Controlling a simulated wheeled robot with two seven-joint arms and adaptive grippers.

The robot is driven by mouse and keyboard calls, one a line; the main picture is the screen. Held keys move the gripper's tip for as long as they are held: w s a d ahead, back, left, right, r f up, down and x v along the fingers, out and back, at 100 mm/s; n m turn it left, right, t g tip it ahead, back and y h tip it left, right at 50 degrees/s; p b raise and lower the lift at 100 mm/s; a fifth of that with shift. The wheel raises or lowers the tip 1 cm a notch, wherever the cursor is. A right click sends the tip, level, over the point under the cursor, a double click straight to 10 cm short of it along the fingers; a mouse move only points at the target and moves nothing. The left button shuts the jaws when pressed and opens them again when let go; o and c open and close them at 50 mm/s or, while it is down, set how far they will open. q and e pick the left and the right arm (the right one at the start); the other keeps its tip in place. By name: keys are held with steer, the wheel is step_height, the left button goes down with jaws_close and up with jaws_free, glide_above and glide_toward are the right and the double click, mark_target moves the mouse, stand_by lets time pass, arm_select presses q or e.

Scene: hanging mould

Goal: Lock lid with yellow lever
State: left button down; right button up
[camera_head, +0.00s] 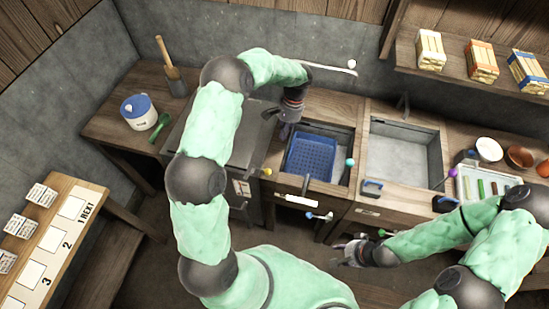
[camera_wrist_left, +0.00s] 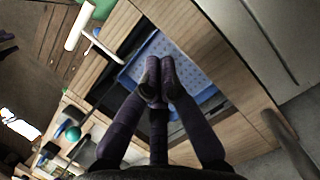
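A small yellow ball knob (camera_head: 267,171) shows at the front right edge of a dark grey box-like unit (camera_head: 243,151); its lever is barely visible. The unit's flat top is partly hidden behind my left arm. My left gripper (camera_head: 284,133) points down to the right of this unit, behind the yellow knob and apart from it. In the left wrist view, its two fingers (camera_wrist_left: 158,82) are together, with nothing seen between them, above the blue basket (camera_wrist_left: 190,62). My right gripper (camera_head: 342,254) is low in front of the counter, too small to read.
The blue basket (camera_head: 311,158) sits in a counter opening, with a teal ball lever (camera_head: 349,163) at its right. A grey basin (camera_head: 398,158) lies further right. A white-handled bar (camera_head: 296,200) and coloured ball levers line the front. A blue-lidded pot (camera_head: 138,111) stands at left.

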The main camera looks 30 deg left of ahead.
arm_select(q)
steer(key=x, duration=1)
steer(key=shift+f, duration=0.15)
steer(key=shift+s+a+f, duration=0.15)
steer(key=shift+s, duration=0.8)
steer(key=shift+s+a+f, duration=0.15)
steer(key=shift+s, duration=0.8)
steer(key=shift+s+d+m, duration=0.1)
steer(key=shift+s+m, duration=0.15)
steer(key=shift+m, duration=0.05)
